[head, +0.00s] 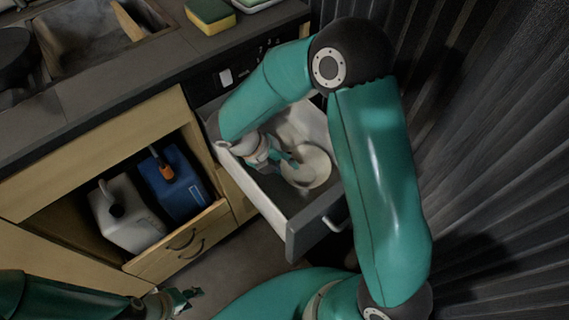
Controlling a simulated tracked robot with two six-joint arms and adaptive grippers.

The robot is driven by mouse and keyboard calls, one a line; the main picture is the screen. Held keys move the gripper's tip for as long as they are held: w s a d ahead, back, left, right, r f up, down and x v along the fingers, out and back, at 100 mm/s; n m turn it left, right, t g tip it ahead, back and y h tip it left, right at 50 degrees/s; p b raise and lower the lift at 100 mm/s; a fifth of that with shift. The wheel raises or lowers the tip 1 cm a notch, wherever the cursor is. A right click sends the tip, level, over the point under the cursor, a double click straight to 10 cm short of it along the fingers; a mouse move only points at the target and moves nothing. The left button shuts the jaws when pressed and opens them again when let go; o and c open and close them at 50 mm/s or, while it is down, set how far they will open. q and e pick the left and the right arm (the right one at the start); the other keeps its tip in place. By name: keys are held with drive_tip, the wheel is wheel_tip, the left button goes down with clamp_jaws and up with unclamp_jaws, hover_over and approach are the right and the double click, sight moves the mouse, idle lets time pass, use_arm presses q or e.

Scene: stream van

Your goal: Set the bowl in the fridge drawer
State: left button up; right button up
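The fridge drawer (275,208) is pulled out from under the counter, with light inner walls and a dark front. A pale round bowl (312,170) is inside it, towards the front right part. My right gripper (288,162) reaches down into the drawer at the left side of the bowl. Its fingers are small and dark against the bowl, so I cannot tell whether they grip the rim or are apart from it. My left gripper (188,298) is low at the bottom left, outside the drawer, with its fingers apart and empty.
An open wooden cabinet left of the drawer holds a white canister (125,215) and a blue canister (176,185). A yellow-green sponge (211,14) lies on the counter (130,75) near a sink. A dark corrugated wall (485,150) closes the right side.

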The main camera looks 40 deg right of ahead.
drive_tip(key=p+v, duration=0.2)
drive_tip(key=v, duration=0.6)
drive_tip(key=shift+r, duration=0.4)
drive_tip(key=shift+d, duration=0.15)
drive_tip(key=s+a+r+m+t+y+p, duration=0.1)
drive_tip(key=s+a+r+m+y+p, duration=0.1)
drive_tip(key=m+p, duration=0.8)
drive_tip(key=s+a+r+m+y+p, duration=0.2)
drive_tip(key=s+m+p, duration=0.4)
drive_tip(key=m+p, duration=0.3)
drive_tip(key=s+a+r+m+t+y+p, duration=0.1)
drive_tip(key=s+a+m+y+p, duration=0.3)
drive_tip(key=m+p, duration=0.6)
drive_tip(key=shift+a+r+m+t+y+p, duration=0.3)
drive_tip(key=shift+r+m+y, duration=0.5)
drive_tip(key=shift+m, duration=1.6)
